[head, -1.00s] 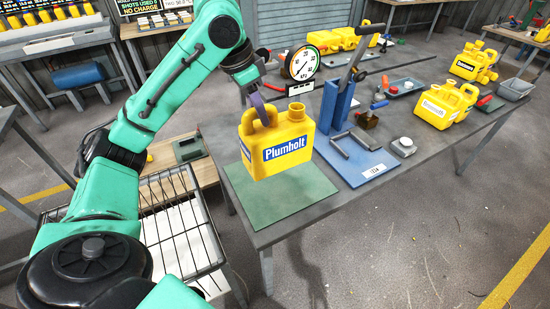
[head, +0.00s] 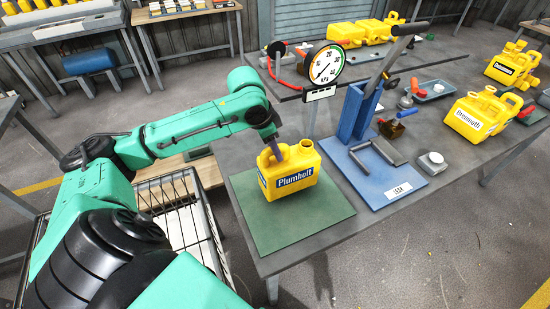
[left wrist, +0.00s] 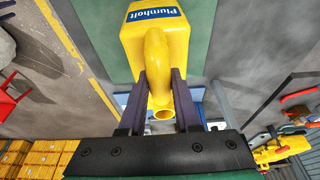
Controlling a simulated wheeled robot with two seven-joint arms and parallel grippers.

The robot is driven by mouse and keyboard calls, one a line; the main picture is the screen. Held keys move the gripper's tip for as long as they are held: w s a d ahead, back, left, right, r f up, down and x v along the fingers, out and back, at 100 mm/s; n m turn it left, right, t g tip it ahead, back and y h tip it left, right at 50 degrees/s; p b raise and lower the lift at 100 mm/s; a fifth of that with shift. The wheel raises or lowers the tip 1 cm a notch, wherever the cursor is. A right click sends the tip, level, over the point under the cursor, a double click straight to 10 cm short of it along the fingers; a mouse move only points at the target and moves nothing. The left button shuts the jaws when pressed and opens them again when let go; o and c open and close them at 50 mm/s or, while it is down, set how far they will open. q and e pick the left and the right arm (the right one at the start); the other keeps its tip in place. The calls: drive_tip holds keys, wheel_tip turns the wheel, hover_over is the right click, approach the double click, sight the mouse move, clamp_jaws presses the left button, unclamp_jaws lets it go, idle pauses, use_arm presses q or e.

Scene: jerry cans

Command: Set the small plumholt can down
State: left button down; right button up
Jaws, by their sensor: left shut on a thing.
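The small yellow Plumholt can (head: 293,184) is upright over the green mat (head: 315,220) at the table's near left. Its base looks on the mat or just above it; I cannot tell which. My left gripper (head: 277,153) comes in from the left, shut on the can's handle. In the left wrist view, the fingers of this gripper (left wrist: 157,85) lie on both sides of the can's yellow handle, and the can (left wrist: 156,35) shows its blue label. The open spout faces up beside the handle. My right gripper is not in view.
A blue lever press (head: 358,115) on a blue plate (head: 400,195) stands right of the mat, beside a round gauge (head: 327,65). A small grey can-like weight (head: 432,163) and a yellow Drenmuth can (head: 478,115) are further right. A wire rack (head: 170,210) is left of the table.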

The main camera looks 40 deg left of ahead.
sight(275, 162)
use_arm(q)
drive_tip(key=f, duration=0.2)
drive_tip(key=shift+s+d+f, duration=0.2)
drive_tip(key=shift+s+f, duration=0.05)
drive_tip(key=shift+f, duration=0.25)
drive_tip(key=c, duration=0.6)
unclamp_jaws()
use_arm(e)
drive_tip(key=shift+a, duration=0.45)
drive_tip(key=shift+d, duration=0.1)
use_arm(q)
drive_tip(key=shift+r, duration=0.25)
drive_tip(key=v, duration=1.1)
drive_tip(key=shift+s+r+b, duration=0.15)
drive_tip(key=shift+r+b, duration=0.1)
drive_tip(key=shift+b, duration=0.1)
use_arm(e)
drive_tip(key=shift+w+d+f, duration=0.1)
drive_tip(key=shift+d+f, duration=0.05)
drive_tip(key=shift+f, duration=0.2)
